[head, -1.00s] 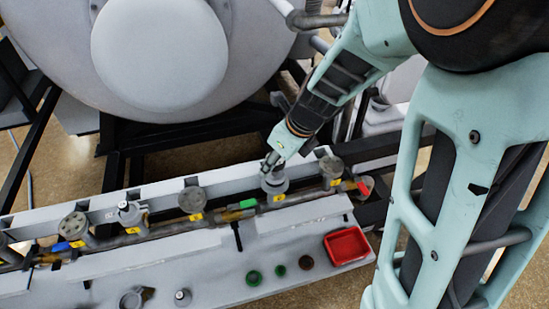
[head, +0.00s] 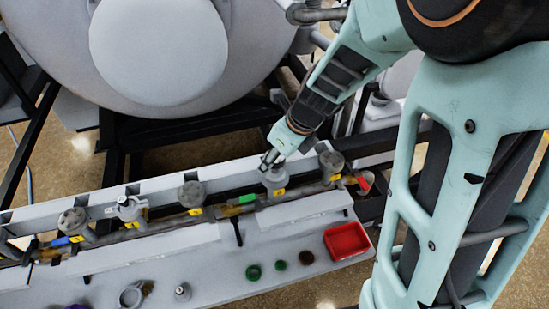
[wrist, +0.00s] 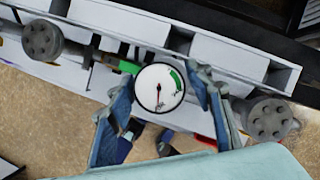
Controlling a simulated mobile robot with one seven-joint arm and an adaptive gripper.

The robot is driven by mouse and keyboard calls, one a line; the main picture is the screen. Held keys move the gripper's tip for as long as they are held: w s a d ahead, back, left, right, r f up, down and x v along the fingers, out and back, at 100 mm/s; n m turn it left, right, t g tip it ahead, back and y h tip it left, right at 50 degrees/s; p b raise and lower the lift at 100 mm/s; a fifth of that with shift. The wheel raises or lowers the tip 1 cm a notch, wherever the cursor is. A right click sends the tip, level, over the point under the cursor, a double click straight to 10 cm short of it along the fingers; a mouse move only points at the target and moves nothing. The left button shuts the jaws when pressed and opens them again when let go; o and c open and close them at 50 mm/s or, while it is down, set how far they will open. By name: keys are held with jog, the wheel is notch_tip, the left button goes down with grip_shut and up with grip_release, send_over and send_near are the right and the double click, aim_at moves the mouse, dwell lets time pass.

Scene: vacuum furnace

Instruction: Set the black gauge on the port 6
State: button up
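In the head view my gripper (head: 268,162) is over a grey port (head: 273,180) with a yellow label, second from the right in the row. The gauge is hidden there. I cannot tell whether it touches the port. The label numbers are too small to read, so I cannot tell which is port 6.
Capped ports stand on both sides, left (head: 190,193) and right (head: 331,162). Green (head: 242,199) and red (head: 363,182) handles sit along the pipe. A red tray (head: 346,241) and small rings (head: 253,272) lie on the bench in front. The furnace (head: 158,50) rises behind.

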jog(key=shift+o, duration=0.7)
jog(key=v, duration=0.7)
jog(key=shift+r, duration=0.25)
